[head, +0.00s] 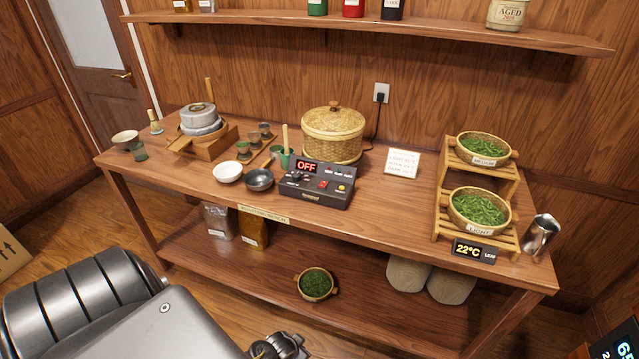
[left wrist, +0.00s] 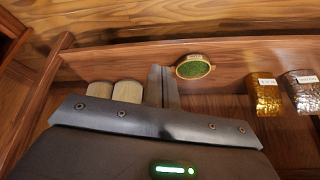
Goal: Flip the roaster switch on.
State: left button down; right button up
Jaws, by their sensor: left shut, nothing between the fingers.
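The roaster's black control box (head: 318,188) sits at the front middle of the table. Its display (head: 307,167) reads OFF in red. A small red switch (head: 323,184) is on its sloped top; its exact lever position is too small to tell. A lidded woven basket (head: 333,135) stands behind the box. In the left wrist view my left gripper (left wrist: 162,84) has its fingers together and empty, with the lower shelf beyond. The control box does not show in that view. My left gripper's fingertips cannot be made out in the head view. My right gripper is in neither view.
A dark bowl (head: 259,180), a white bowl (head: 228,172) and a green cup (head: 281,157) with a wooden tool stand left of the box. A card (head: 402,164) and a two-tier rack (head: 441,215) stand right. A leaf basket (head: 315,285) sits on the lower shelf.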

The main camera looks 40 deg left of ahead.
pick_arm(q)
jog(key=w+a+r+n+t+y, duration=0.1)
jog(key=w+a+r+t, duration=0.35)
jog(key=w+r, duration=1.15)
jog(key=w+a+r+n+t+y, duration=0.1)
jog(key=w+a+r, duration=0.1)
jog(key=r, duration=0.8)
jog(key=w+a+r+n+t+p, duration=0.1)
jog(key=a+r, duration=0.3)
jog(key=r, duration=0.7)
jog(key=w+a+r+t+y, duration=0.1)
jog(key=w+a+r, duration=0.3)
jog(key=r, duration=0.7)
jog(key=shift+n+y, duration=0.3)
jog(key=shift+n, duration=0.1)
jog(key=shift+s+a, duration=0.1)
jog(key=shift+f, duration=0.1)
jog(key=p, duration=0.2)
send_over(320, 192)
notch_tip(320, 192, down, 3)
jog(key=shift+f, duration=0.15)
notch_tip(320, 192, down, 2)
jog(key=shift+f+p, duration=0.25)
jog(key=shift+p, duration=0.15)
jog(key=shift+s+f, duration=0.1)
jog(key=shift+f, duration=0.8)
